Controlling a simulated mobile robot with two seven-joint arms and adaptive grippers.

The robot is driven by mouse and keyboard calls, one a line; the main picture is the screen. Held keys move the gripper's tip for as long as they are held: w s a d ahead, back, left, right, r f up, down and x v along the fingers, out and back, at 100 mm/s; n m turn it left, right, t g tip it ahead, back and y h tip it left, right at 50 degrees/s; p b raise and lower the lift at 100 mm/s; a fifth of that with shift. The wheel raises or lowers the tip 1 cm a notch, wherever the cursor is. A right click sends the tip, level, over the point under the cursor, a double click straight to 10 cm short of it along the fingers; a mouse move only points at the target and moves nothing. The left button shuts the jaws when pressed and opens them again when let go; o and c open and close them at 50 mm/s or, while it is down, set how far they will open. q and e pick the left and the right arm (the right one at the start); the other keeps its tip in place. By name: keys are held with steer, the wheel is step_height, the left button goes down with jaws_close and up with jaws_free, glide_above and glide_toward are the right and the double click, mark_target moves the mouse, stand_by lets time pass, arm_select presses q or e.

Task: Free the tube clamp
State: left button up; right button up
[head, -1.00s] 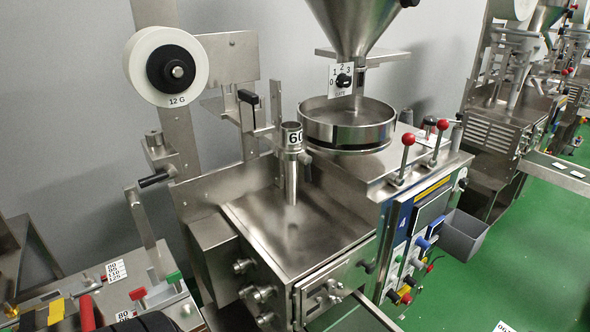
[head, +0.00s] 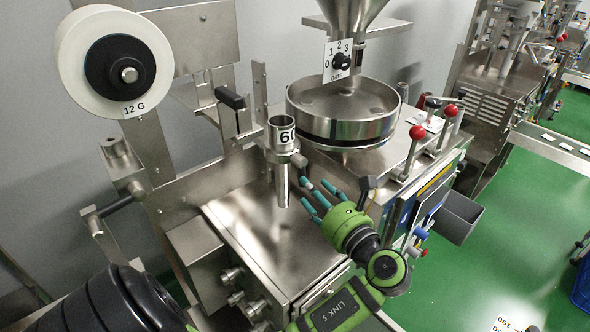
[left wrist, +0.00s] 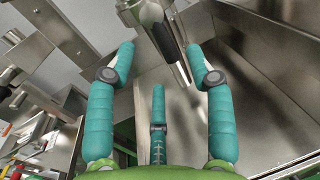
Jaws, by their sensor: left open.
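A slim steel forming tube (head: 283,165) labelled 60 stands upright above the steel machine box. My green left gripper (head: 312,195) has teal fingers and reaches up from the lower right. Its fingers are spread and hold nothing. Their tips are just right of the tube and below the fitting; I cannot tell whether they touch. In the left wrist view, the tube (left wrist: 176,55) comes down from the top between the two outer fingers. My right gripper is out of view.
A round steel pan (head: 340,112) under a hopper stands behind the tube. A white 12 G reel (head: 75,60) hangs at upper left, beside a bracket with a black handle (head: 230,98). Red-knobbed levers (head: 417,132) stand at right. The box top (head: 240,205) is bare.

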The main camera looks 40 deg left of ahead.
mark_target(301, 171)
arm_select(q)
steer(key=shift+a+r, duration=0.3)
steer(key=shift+a, duration=0.05)
steer(key=shift+w+a+r+p, duration=0.25)
steer(key=shift+a+p, duration=0.35)
steer(key=shift+p, duration=0.05)
steer(key=shift+w+a+f, duration=0.2)
steer(key=shift+a, duration=0.4)
steer(key=shift+w+a+f, duration=0.15)
steer(key=shift+w+a, duration=0.05)
steer(key=shift+a, duration=0.4)
steer(key=shift+c, duration=0.8)
jaws_close()
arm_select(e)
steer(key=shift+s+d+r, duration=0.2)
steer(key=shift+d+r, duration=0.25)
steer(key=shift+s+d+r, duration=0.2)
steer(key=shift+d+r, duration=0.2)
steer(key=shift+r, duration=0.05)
